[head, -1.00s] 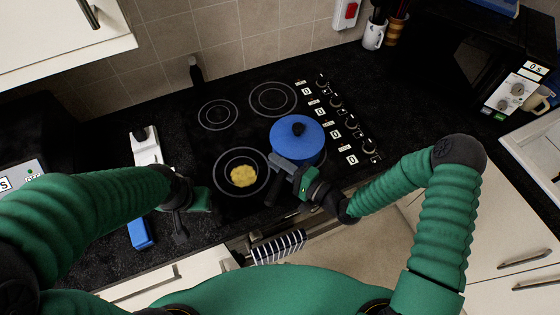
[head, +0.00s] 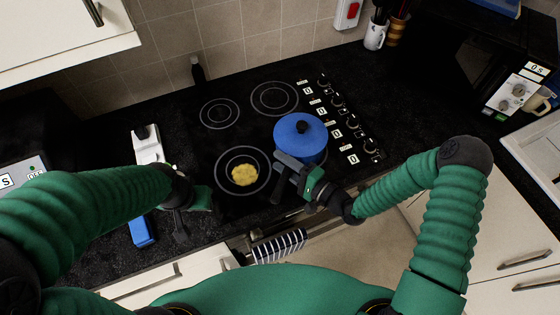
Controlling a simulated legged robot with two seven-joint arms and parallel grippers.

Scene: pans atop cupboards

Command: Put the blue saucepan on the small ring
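The blue saucepan (head: 294,135), with a blue lid and black knob, sits upright at the front right of the black hob. My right gripper (head: 283,174) is at its near side, beside the rim. A dark bar there may be the pan's handle or a finger, so its grip is unclear. The back-left ring (head: 219,114) looks the smallest and is bare. The back-right ring (head: 274,98) is also bare. The front-left ring (head: 225,184) has yellow food (head: 245,175) on it. My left gripper (head: 181,226) hangs left of the hob, its finger opening unclear.
Knobs (head: 352,122) line the hob's right side. A dark bottle (head: 198,74) stands behind it. A white object (head: 147,145) and a blue object (head: 141,232) lie on the counter near my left arm. A striped towel (head: 280,246) hangs in front.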

